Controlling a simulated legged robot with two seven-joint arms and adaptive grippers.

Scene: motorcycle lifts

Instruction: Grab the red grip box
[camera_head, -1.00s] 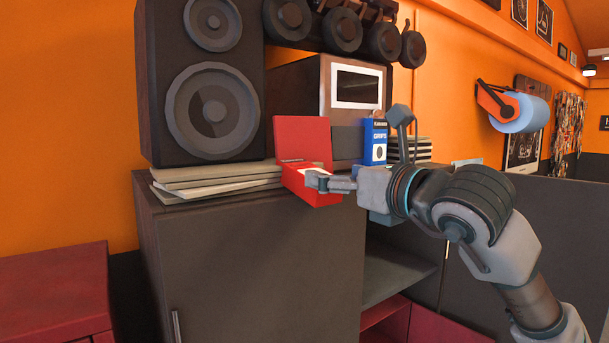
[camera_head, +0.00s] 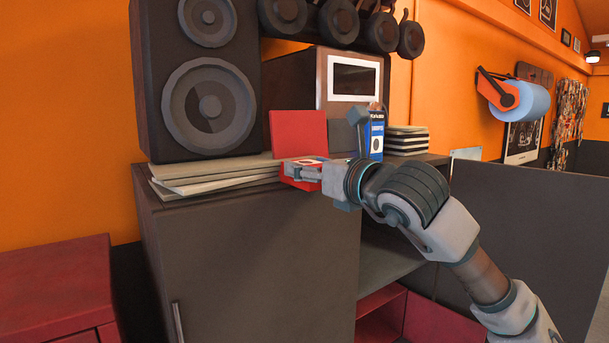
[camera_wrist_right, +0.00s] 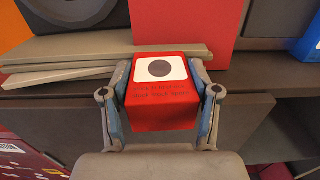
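The red grip box (camera_wrist_right: 160,92), with a white label and black dot on top, is between the fingers of my right gripper (camera_wrist_right: 160,98) in the right wrist view. Both fingers press against its sides, and it sits in front of the cabinet's edge. In the head view, the red box (camera_head: 300,182) is at the cabinet's front edge, partly covered by my right gripper (camera_head: 312,166). It is unclear whether it touches the cabinet top. My left gripper is not in view.
A red upright panel (camera_head: 298,133) stands just behind the box. A blue grips box (camera_head: 376,138) is to the right, before a microwave-like unit (camera_head: 320,75). Flat stacked boards (camera_head: 215,170) and a large speaker (camera_head: 200,85) are left on the cabinet (camera_head: 250,250).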

